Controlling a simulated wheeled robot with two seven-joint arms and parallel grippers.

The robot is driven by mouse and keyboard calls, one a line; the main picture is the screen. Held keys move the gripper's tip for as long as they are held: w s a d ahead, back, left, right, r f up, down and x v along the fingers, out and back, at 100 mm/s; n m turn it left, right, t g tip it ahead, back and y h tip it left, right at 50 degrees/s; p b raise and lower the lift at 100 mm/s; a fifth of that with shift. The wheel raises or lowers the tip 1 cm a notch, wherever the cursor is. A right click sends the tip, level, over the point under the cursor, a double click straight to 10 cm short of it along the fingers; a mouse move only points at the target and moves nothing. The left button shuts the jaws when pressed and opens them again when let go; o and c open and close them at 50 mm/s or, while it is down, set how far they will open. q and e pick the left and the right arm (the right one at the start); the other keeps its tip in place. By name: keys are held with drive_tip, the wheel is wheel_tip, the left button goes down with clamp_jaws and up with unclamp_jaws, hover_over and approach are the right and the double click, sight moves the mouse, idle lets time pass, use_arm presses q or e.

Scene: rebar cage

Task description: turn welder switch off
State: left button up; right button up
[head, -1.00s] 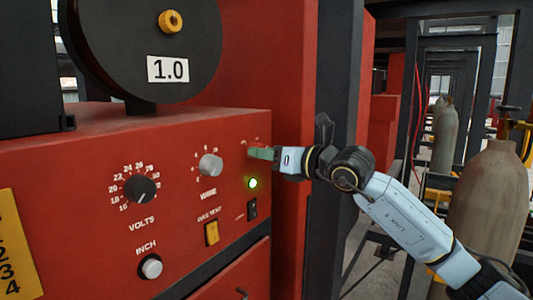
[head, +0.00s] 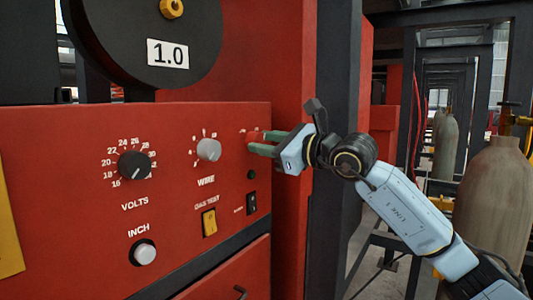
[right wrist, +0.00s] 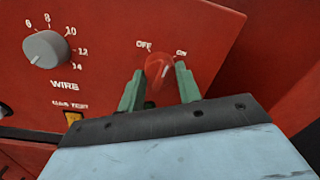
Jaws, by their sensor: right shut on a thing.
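The welder switch is a red knob (right wrist: 158,69) between the OFF and ON labels on the red welder panel (head: 70,150). A pale mark shows on its face; its exact pointing is hard to read. My right gripper (head: 258,142) reaches in from the right at the panel's upper right corner. In the right wrist view its two green fingers (right wrist: 158,84) stand on either side of the knob, shut on it. The indicator light (head: 251,174) below the switch is dark. My left gripper is not in view.
Left of the switch are the wire knob (head: 208,150) and volts knob (head: 135,165). Below are a yellow gas test switch (head: 209,222), a black rocker switch (head: 251,202) and the inch button (head: 145,253). A dark post (head: 335,90) stands close behind my right wrist. Gas cylinders (head: 495,200) stand at right.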

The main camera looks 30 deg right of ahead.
drive_tip(key=n+b, duration=0.1)
drive_tip(key=n, duration=0.3)
drive_tip(key=shift+n+b, duration=0.4)
drive_tip(key=n, duration=0.2)
drive_tip(key=shift+d+n+y+b, duration=0.1)
drive_tip(key=shift+n+y+b, duration=0.25)
drive_tip(key=shift+n+y, duration=0.05)
drive_tip(key=shift+n, duration=1.6)
drive_tip(key=o, duration=1)
